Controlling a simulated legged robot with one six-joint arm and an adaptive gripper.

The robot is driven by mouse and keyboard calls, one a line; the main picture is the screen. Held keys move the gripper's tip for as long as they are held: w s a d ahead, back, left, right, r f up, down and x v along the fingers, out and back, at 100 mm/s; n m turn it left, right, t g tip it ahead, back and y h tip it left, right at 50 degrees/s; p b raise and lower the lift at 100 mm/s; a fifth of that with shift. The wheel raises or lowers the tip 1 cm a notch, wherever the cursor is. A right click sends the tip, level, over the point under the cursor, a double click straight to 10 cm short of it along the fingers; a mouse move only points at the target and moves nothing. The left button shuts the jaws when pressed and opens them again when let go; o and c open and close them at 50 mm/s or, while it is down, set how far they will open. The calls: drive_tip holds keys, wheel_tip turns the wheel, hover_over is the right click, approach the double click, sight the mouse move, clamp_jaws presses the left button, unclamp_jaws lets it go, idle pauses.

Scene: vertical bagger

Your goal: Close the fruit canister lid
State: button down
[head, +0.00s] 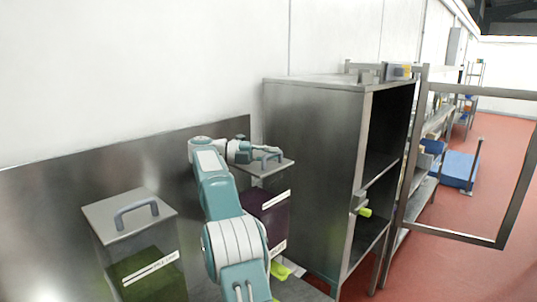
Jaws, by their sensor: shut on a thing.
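Two steel canisters with flat lids stand at the left in the head view. The nearer canister (150,262) has green contents behind its window, and its lid (108,214) lies flat on top with a grey arched handle. The farther canister (272,218) shows dark purple contents and a white label. Its lid (283,167) looks roughly level over the top; I cannot tell whether it is fully seated. My gripper (257,157) is at this farther lid, shut on its handle (268,156). My arm hides part of this canister.
A tall steel cabinet (312,160) with open shelves stands just right of the farther canister. Its framed door (507,200) stands open at the right. A steel panel (60,190) runs behind the canisters. Red floor (460,265) is free at the right.

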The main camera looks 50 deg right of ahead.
drive_tip(key=shift+d+f, duration=0.25)
drive_tip(key=shift+f, duration=0.1)
drive_tip(key=c, duration=0.6)
unclamp_jaws()
drive_tip(key=shift+s+d, duration=0.1)
drive_tip(key=shift+c, duration=0.2)
drive_tip(key=shift+d, duration=0.2)
